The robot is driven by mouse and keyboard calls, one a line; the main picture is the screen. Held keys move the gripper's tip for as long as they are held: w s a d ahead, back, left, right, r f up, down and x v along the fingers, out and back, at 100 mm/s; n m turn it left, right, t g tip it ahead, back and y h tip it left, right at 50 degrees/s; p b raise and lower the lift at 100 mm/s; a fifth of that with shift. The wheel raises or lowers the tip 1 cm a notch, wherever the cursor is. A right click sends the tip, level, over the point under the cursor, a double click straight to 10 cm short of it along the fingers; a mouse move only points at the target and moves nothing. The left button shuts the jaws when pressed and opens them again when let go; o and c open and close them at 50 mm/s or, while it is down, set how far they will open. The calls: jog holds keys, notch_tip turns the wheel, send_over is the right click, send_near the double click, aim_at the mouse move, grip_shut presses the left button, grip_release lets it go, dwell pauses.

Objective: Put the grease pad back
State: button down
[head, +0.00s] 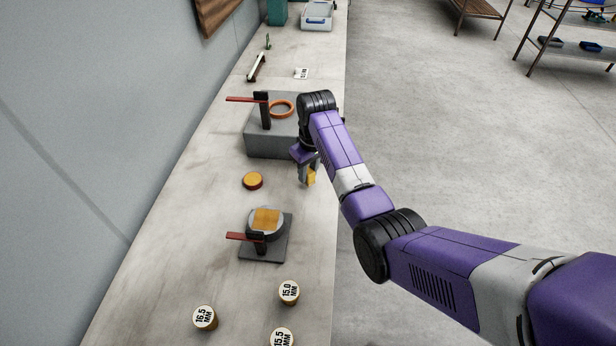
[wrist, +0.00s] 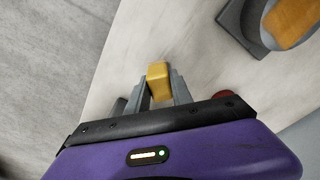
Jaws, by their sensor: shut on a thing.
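My gripper (head: 308,172) is shut on a small yellow block, which I take to be the grease pad (head: 311,178). It is held over the bench's right side, between the grey block and the lower fixture. In the wrist view the pad (wrist: 158,72) sits between the two grey fingers (wrist: 161,90) and sticks out past their tips. A flat orange-yellow round piece (head: 253,180) lies on the bench to the left of my gripper. Whether the pad touches the bench is hard to tell.
The lower fixture (head: 280,250) has a red lever (head: 238,236) and an orange slab (head: 266,218) on its round plate. A grey block (head: 270,143) bears a copper ring (head: 282,109) and another lever. Several size-marked cylinders (head: 289,291) stand in front. The bench's right edge is close.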

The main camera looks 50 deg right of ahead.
aim_at(311, 173)
jog(key=shift+f, duration=1.25)
jog(key=shift+f, duration=0.15)
jog(key=c, duration=1.1)
grip_release()
jog(key=r, duration=0.4)
jog(key=s+r, duration=0.1)
jog(key=r, duration=0.3)
jog(key=r+b, duration=0.1)
jog(key=r, duration=0.3)
jog(key=shift+s+a+r, duration=0.1)
jog(key=shift+s+r, duration=0.05)
jog(key=shift+s, duration=0.05)
